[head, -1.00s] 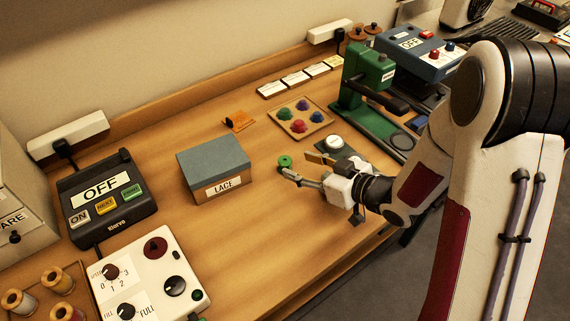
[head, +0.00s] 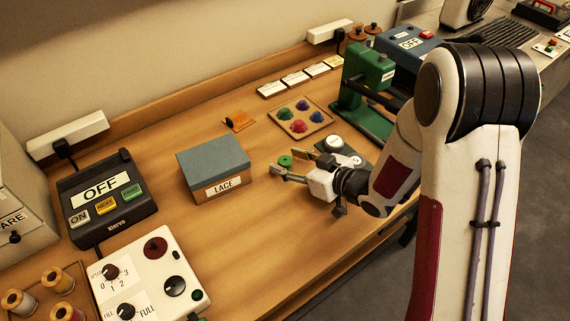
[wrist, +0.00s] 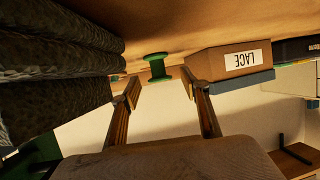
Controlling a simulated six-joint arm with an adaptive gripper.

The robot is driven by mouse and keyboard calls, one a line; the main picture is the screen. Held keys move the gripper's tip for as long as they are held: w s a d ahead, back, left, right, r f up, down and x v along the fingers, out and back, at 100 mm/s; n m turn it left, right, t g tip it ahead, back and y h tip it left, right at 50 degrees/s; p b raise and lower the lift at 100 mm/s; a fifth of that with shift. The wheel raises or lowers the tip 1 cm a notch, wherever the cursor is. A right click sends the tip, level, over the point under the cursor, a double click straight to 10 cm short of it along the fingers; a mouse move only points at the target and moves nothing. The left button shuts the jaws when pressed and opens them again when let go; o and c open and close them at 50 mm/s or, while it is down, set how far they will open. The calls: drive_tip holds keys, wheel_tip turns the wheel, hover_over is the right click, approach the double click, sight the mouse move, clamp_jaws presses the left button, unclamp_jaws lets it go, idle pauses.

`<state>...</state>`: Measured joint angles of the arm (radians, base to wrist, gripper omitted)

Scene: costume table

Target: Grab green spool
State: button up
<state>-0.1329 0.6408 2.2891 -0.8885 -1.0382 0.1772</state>
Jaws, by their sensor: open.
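The green spool (head: 285,161) is on the wooden table, right of the LACE box. In the wrist view the green spool (wrist: 157,66) shows whole, at the table surface and between the lines of the two fingertips. My gripper (head: 297,162) is open and empty, low over the table, with its fingers pointing toward the spool. In the wrist view the gap of my gripper (wrist: 161,85) appears centred on the spool, which looks just beyond the fingertips. I cannot tell whether a finger touches it.
The LACE box (head: 214,168) stands left of the spool. A tray with several coloured knobs (head: 301,120) lies behind it. A pad with round white items (head: 345,147) is behind my gripper. Bare table (head: 250,225) lies in front.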

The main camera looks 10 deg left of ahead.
drive_tip(key=shift+x, duration=0.95)
drive_tip(key=shift+c, duration=0.4)
drive_tip(key=c, duration=0.9)
